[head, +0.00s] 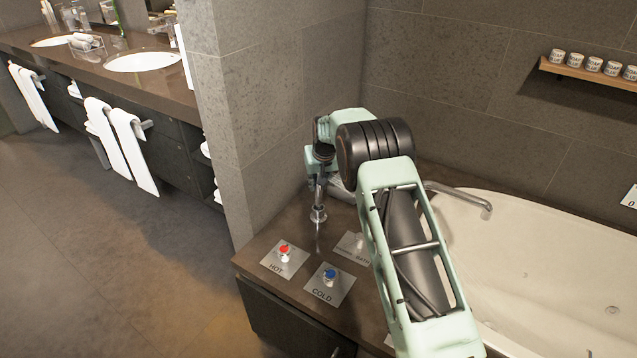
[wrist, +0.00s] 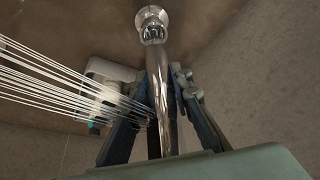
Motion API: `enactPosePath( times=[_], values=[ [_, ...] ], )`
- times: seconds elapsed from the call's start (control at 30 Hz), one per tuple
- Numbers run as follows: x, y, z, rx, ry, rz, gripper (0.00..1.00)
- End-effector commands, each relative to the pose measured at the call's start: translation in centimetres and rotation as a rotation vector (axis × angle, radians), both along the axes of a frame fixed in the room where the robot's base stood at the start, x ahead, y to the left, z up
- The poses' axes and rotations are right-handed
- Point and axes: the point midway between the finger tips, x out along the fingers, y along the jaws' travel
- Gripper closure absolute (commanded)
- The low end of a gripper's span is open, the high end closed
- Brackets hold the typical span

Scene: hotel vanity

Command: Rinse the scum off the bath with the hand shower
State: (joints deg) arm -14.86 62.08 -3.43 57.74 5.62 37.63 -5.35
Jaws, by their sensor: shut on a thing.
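My gripper (wrist: 163,88) is shut on the chrome handle of the hand shower (wrist: 163,62), with a finger on each side. In the head view the hand shower (head: 319,190) stands upright below my gripper, its lower end at a round chrome holder (head: 318,214) on the dark deck; I cannot tell whether it is seated. Thin streams of water (wrist: 50,78) cross the left of the wrist view. The spray face is hidden. The white bath (head: 540,275) lies to the right, partly behind my arm. Scum on it is hard to make out.
A red hot knob (head: 284,250) and a blue cold knob (head: 329,276) sit on the deck beside a bath plate (head: 353,246). The bath spout (head: 468,196) reaches over the tub. A shelf (head: 592,78) with several cups hangs on the wall. A wall corner (head: 222,150) stands left.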

Motion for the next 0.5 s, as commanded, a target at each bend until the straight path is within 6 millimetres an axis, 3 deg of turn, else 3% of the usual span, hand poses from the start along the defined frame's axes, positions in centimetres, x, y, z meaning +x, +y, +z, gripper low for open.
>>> enactPosePath(
  times=[0.5],
  values=[
    [0.0, 0.0, -2.2, 0.000, 0.000, 0.000, 1.00]
  ],
)
